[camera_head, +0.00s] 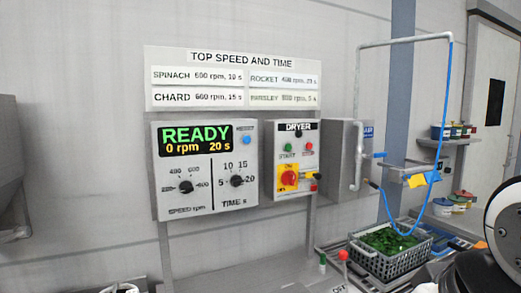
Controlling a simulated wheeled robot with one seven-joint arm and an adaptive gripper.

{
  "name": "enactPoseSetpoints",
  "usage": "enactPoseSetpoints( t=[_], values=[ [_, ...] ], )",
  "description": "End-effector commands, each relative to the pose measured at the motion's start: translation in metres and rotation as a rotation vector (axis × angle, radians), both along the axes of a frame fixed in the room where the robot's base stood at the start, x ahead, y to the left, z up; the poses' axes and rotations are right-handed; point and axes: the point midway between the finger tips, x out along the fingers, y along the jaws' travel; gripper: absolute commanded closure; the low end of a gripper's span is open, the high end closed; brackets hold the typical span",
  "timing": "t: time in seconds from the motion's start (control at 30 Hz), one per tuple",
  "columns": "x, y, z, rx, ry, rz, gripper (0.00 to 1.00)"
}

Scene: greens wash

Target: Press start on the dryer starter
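The dryer starter (297,160) is a grey wall box labelled DRYER, in the middle of the head view. Its green start button (288,147) is at the upper left of its face, above the word START. A red button (309,146) is to the right of it. Below is a red rotary switch (289,178) on a yellow plate, with a small red and yellow item at its right. The switch's exact position is too small to tell. My gripper does not show; only parts of my arm show at the lower right, well apart from the starter.
A control panel (206,203) left of the starter reads READY, 0 rpm, 20 s. A sign (232,60) hangs above. At right are a grey box, a pipe with a blue hose (447,120), and a grey crate (390,262) of greens. A red-knobbed lever (343,255) stands below.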

Motion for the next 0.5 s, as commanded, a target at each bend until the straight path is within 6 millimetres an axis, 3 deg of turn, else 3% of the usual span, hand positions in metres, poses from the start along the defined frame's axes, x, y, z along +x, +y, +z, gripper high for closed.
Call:
enactPoseSetpoints(
  t=[0.13, 0.37, 0.5],
  values=[
    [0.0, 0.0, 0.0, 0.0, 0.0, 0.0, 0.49],
    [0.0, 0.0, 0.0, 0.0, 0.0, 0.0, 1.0],
    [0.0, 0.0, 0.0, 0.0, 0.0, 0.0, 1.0]
  ],
)
